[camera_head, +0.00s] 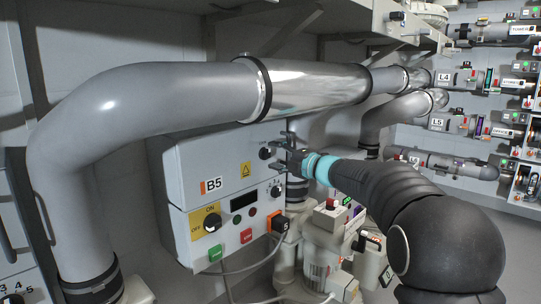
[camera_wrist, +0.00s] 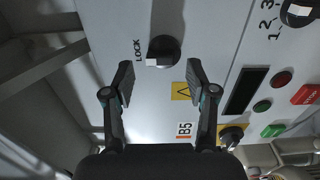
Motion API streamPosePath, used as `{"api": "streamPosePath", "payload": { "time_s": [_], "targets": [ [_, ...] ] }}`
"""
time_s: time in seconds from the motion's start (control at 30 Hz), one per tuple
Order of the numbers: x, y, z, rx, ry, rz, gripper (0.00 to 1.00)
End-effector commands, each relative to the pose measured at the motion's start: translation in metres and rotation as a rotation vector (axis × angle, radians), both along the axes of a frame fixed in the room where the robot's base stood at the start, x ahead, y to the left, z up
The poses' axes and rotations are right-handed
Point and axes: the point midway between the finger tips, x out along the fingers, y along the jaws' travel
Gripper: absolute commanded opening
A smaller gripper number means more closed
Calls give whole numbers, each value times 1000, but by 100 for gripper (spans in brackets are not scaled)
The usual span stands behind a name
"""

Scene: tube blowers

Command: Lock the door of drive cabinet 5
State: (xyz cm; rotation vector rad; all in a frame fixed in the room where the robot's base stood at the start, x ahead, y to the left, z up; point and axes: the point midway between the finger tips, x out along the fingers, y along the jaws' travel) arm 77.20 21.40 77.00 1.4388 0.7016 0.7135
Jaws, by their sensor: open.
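Drive cabinet B5 (camera_head: 178,190) is a light grey box on the wall, with its front face to the right in the head view. Its black round lock knob (camera_wrist: 163,51) stands beside the word LOCK in the wrist view. A white mark shows on the knob's lower left side. The knob (camera_head: 265,153) also shows at the face's upper right in the head view. My gripper (camera_wrist: 160,81) is open and empty, its two fingers spread toward the cabinet face, with the knob just beyond the gap between them. Contact cannot be told. In the head view my gripper (camera_head: 281,154) is right beside the knob.
The face also carries an ON/OFF switch (camera_head: 211,222), a green button (camera_head: 216,247), a red button (camera_head: 246,236), a dark display (camera_head: 243,200) and a numbered selector (camera_head: 275,191). A large grey pipe (camera_head: 160,95) runs above. A pump (camera_head: 325,250) stands below my arm.

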Motion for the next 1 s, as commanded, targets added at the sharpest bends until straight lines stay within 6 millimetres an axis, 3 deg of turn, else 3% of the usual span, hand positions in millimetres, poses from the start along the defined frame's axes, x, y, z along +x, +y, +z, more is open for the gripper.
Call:
{"api": "streamPosePath", "payload": {
  "time_s": [0.2, 0.4, 0.6, 1.0],
  "targets": [
    [-28, -37, 1, -1, -1, -4, 57],
    [-47, -62, 1, 1, -1, -3, 57],
    [-56, -73, 1, 1, -2, -1, 57],
    [-57, -75, 0, 6, 8, -4, 57]
  ]
}}
